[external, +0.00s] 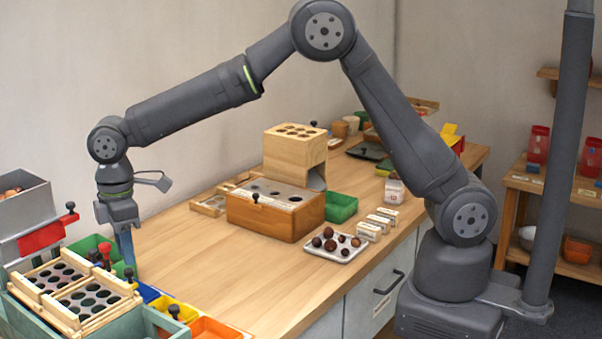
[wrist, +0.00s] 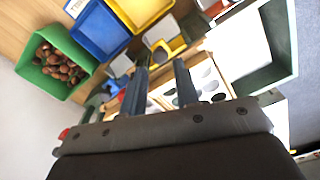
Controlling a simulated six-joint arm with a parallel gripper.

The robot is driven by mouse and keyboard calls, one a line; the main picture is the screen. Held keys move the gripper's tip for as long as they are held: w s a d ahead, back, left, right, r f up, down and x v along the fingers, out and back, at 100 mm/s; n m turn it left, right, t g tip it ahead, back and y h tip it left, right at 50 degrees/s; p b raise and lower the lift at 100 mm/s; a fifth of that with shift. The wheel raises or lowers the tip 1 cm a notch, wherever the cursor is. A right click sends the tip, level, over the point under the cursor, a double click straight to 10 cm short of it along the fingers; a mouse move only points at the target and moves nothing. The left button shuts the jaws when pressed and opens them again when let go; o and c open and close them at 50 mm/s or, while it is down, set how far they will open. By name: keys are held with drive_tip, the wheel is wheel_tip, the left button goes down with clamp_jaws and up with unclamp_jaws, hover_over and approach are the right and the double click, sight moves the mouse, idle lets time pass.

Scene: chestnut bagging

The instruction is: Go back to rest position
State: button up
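My gripper (external: 126,250) points down at the left end of the wooden bench, beside the sorting box with round-holed wooden frames (external: 75,285). In the wrist view, the two dark fingers of my gripper (wrist: 158,85) stand apart with nothing seen between them. The holed frame (wrist: 205,80) shows behind and to the right of the fingers in that view. My arm is stretched out to the left, away from its base. Part of the fingertips is hidden by the box's knobs in the external view.
A green bin with chestnuts (wrist: 55,60), a blue bin (wrist: 100,30) and a yellow bin (wrist: 140,8) lie close to the fingers. A wooden holed box (external: 275,208) and a tray of chestnuts (external: 325,254) stand mid-bench. The bench between is clear.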

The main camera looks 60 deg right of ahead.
sight(141, 262)
drive_tip(key=shift+f, duration=1.9)
wheel_tip(141, 262, up, 18)
wheel_tip(141, 262, down, 21)
drive_tip(key=shift+f, duration=0.2)
wheel_tip(141, 262, up, 17)
drive_tip(key=s+d+f+m+t+y, duration=0.2)
drive_tip(key=d+m, duration=0.3)
drive_tip(key=m, duration=0.8)
drive_tip(key=shift+s+d+m+y, duration=0.3)
drive_tip(key=shift+s+d+y, duration=0.05)
drive_tip(key=shift+s+y, duration=0.55)
drive_tip(key=shift+w, duration=0.1)
